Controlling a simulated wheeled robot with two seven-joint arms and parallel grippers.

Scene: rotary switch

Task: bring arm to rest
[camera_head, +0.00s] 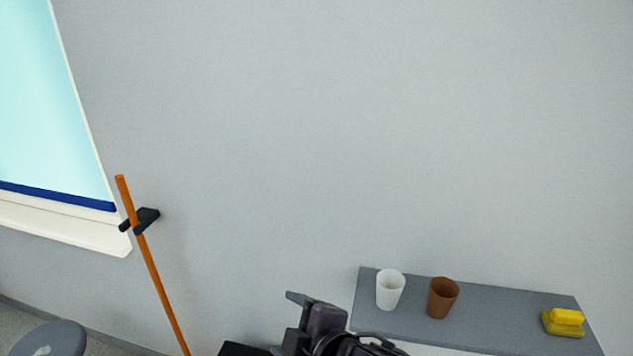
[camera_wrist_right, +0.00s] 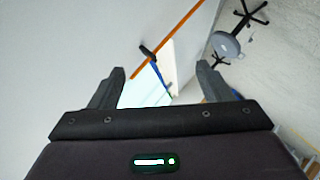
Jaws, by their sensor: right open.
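My right gripper (camera_head: 287,322) shows at the bottom middle of the head view, dark grey, with its fingers pointing left. In the right wrist view my right gripper (camera_wrist_right: 160,70) has its two fingers wide apart with nothing between them. It is in front of the grey wall, left of the shelf, and touches nothing that I can see. The lower part of my right arm is cut off by the picture edge. My left gripper is not in view. No rotary switch shows in either view.
A grey shelf (camera_head: 480,311) at lower right holds a white cup (camera_head: 390,291), a brown cup (camera_head: 442,298) and yellow sponges (camera_head: 565,322). An orange pole (camera_head: 152,268) leans through a black wall bracket (camera_head: 147,219). A window (camera_head: 50,110) and a stool (camera_head: 50,338) are left. The middle wall is bare.

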